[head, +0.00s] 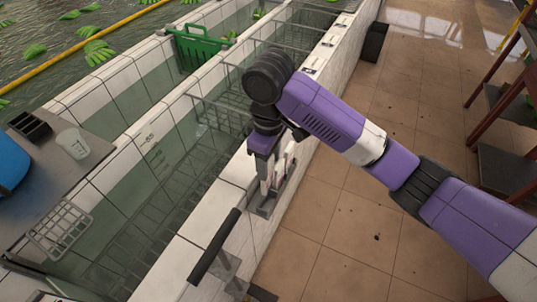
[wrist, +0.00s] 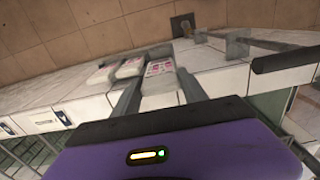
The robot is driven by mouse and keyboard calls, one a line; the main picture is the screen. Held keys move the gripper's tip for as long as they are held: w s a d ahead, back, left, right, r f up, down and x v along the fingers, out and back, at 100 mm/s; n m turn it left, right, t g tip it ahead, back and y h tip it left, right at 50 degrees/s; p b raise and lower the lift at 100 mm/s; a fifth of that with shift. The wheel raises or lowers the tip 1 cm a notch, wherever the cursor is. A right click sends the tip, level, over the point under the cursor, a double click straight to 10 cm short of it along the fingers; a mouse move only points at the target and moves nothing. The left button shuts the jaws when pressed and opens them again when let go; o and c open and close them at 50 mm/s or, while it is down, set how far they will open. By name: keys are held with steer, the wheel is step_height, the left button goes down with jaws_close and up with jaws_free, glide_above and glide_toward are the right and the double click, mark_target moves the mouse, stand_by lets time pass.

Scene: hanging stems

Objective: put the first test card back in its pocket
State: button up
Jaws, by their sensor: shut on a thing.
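My gripper (head: 268,186) points down over the white tiled wall beside the basins. In the wrist view its two fingers (wrist: 159,80) close on the sides of a white test card (wrist: 160,68) with red print. Two similar white cards (wrist: 130,67) (wrist: 101,75) stand in a row beside it. In the head view white cards (head: 289,160) show just right of my fingers, above a grey holder (head: 267,209) on the wall's outer side. The pockets are mostly hidden, and I cannot tell whether the held card's lower edge is inside one.
A black-gripped rail (head: 215,245) stands in front of the holder and is near my gripper in the wrist view too (wrist: 286,58). Basins with wire racks (head: 215,118) lie left. A green basket (head: 198,47) hangs farther back. Tiled floor (head: 345,225) is open to the right.

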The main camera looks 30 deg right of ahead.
mark_target(269, 184)
steer(key=shift+f+b, duration=0.5)
steer(key=shift+f, duration=2.35)
step_height(269, 184, down, 2)
steer(key=shift+f+b, duration=0.15)
steer(key=shift+b, duration=1.05)
steer(key=shift+f+b, duration=0.4)
steer(key=shift+f, duration=0.95)
steer(key=o, duration=1.4)
steer(key=shift+c, duration=0.2)
steer(key=shift+r, duration=0.1)
step_height(269, 184, up, 8)
steer(key=p, duration=0.1)
steer(key=shift+f, duration=0.2)
